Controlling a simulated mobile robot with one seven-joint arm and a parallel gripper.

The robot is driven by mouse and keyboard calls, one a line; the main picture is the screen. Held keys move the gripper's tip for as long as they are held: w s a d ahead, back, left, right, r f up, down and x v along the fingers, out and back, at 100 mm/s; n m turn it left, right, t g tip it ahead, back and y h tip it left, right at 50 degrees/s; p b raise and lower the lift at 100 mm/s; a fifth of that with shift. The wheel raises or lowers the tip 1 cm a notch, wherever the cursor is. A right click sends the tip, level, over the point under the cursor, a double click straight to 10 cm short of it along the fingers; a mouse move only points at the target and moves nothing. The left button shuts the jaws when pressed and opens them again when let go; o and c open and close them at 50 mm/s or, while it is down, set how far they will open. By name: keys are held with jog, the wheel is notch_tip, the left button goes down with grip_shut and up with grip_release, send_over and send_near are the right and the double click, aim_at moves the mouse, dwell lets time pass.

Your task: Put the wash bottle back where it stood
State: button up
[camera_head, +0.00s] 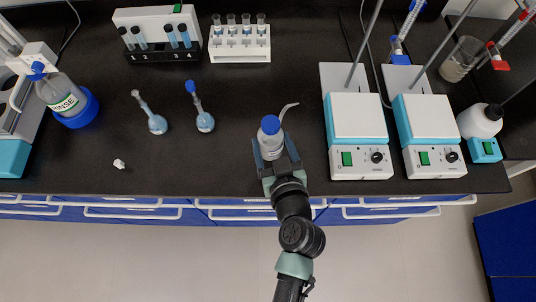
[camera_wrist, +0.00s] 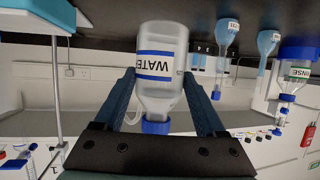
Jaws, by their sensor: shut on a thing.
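The wash bottle (camera_head: 270,146) is a clear bottle with a blue cap, a white bent spout and a WATER label. My gripper (camera_head: 270,152) is shut on its body, one finger on each side, near the front edge of the bench. In the wrist view, which is upside down, the bottle (camera_wrist: 161,90) sits between both fingers of my gripper (camera_wrist: 160,78), cap towards the palm side of the picture. Its base is close to the dark bench top (camera_head: 235,110); I cannot tell whether it touches.
Two stirrer hotplates (camera_head: 357,118) (camera_head: 427,120) with rods stand to the right. Two flasks (camera_head: 157,123) (camera_head: 205,121) with blue liquid stand to the left. Tube racks (camera_head: 160,35) (camera_head: 240,43) are at the back.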

aim_at(281, 131)
jog(key=w+n+y+b, duration=0.2)
jog(key=w, duration=0.1)
jog(key=w+r+n+g+y+b, duration=0.1)
jog(key=shift+w+d+b, duration=0.2)
jog(key=shift+d+b, duration=0.15)
jog(key=shift+d, duration=0.05)
jog(key=shift+r+n+g+y+b, duration=0.4)
jog(key=shift+r+n+y+b, duration=0.1)
jog(key=shift+r+y, duration=0.2)
jog(key=shift+a+f, duration=0.1)
jog(key=shift+f, duration=4.75)
jog(key=shift+f, duration=0.2)
jog(key=o, duration=0.9)
jog(key=shift+s, duration=0.1)
jog(key=shift+r, duration=0.1)
